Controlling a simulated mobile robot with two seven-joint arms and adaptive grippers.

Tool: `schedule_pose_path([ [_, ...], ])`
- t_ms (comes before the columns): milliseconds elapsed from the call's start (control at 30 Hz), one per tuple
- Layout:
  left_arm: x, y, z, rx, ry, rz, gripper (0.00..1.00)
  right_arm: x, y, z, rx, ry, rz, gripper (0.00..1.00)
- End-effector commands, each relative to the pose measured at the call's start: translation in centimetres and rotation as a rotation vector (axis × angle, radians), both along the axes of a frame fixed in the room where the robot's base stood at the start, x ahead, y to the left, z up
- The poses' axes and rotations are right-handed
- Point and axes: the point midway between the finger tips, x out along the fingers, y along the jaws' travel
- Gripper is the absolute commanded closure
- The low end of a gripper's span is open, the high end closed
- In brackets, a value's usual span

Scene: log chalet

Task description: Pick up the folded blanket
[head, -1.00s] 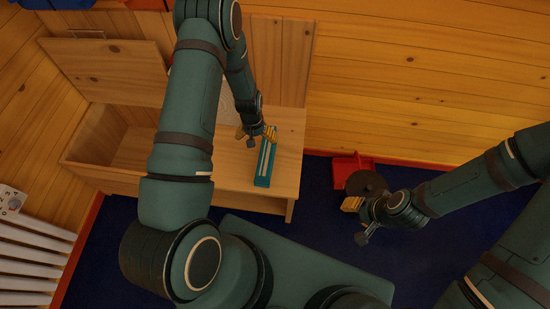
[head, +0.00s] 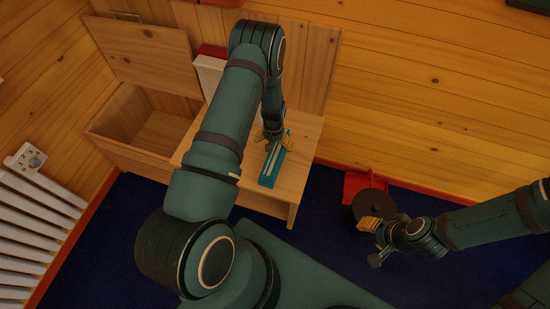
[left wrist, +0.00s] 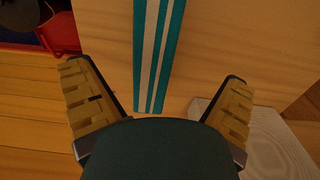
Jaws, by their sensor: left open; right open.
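The folded blanket is a narrow teal bundle with white stripes. In the head view the blanket (head: 272,166) lies on the wooden bench seat (head: 300,150). My left gripper (head: 272,135) is at the blanket's far end, partly covering it. In the left wrist view the blanket (left wrist: 157,50) runs down between the two spread fingers of my left gripper (left wrist: 160,95), with a gap on each side. Its height above the blanket is hard to tell. My right gripper (head: 370,224) is open and empty, low on the right over the dark round object.
An open wooden storage box (head: 150,125) with raised lid adjoins the bench on the left. A pale block (head: 208,75) stands at the bench's back. A red container (head: 358,184) and a dark round object (head: 378,201) are right of the bench. A white radiator (head: 35,215) is far left.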

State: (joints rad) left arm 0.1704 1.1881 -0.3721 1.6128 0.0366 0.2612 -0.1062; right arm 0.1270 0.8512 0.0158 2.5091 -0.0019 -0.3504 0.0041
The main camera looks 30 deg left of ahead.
Motion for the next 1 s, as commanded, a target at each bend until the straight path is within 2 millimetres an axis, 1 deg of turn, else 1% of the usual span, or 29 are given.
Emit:
schedule_pose_path([
  [33,0.0,0.0,-1.0,0.0,0.0,0.0,0.0,0.0,0.0,-0.3,0.0,-0.001,0.0,0.53],
  [100,0.1,0.0,-1.7,0.0,-0.001,0.0,0.0,0.1,0.0,-0.4,0.0,-0.002,-0.001,0.53],
  [333,0.1,0.0,-3.2,0.0,-0.001,0.001,0.0,0.1,0.0,-0.7,0.0,-0.004,-0.001,0.53],
  [500,0.4,-0.2,-5.8,0.0,0.0,0.0,0.0,0.3,-0.1,-1.5,-0.002,-0.007,-0.002,0.53],
  [600,0.4,-0.2,-6.9,0.0,-0.001,0.0,0.0,0.3,-0.1,-1.8,-0.002,-0.008,-0.002,0.53],
  [733,0.4,-0.2,-7.6,-0.001,-0.002,0.0,0.0,0.4,-0.1,-1.9,-0.002,-0.009,-0.002,0.53],
  [933,0.4,-0.2,-7.5,-0.001,-0.002,0.0,0.0,0.4,-0.1,-1.8,-0.002,-0.009,-0.003,0.53],
  [967,0.4,-0.2,-7.5,-0.001,-0.002,0.0,0.04,0.4,-0.1,-1.8,-0.002,-0.009,-0.003,0.53],
  [1000,0.4,-0.2,-7.5,-0.001,-0.002,0.0,0.18,0.4,-0.1,-1.8,-0.002,-0.009,-0.003,0.53],
])
